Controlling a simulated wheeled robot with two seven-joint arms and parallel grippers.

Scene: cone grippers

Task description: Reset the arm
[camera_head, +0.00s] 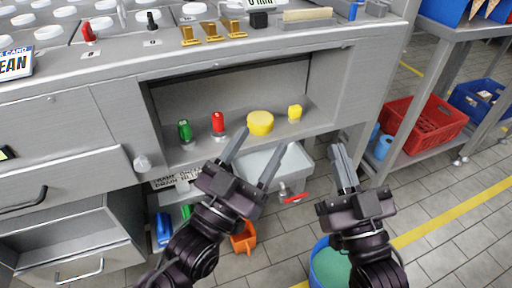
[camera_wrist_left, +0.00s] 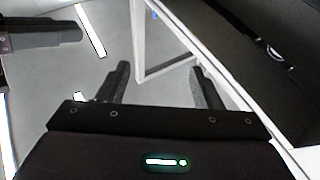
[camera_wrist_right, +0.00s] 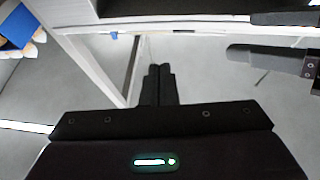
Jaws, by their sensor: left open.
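My left gripper (camera_head: 254,160) is open and empty in front of the workbench's open shelf, with its fingers spread apart. In the left wrist view its two fingers (camera_wrist_left: 160,85) stand wide apart with nothing between them. My right gripper (camera_head: 342,165) is to the right of it, in front of the shelf's right edge. Its fingers lie together. In the right wrist view the two fingertips (camera_wrist_right: 159,72) touch side by side with nothing seen between them. Both grippers are apart from the things on the shelf.
A grey bin (camera_head: 285,160), an orange bin (camera_head: 243,240) and a blue bucket (camera_head: 322,268) are below. A red crate (camera_head: 425,125) stands right.

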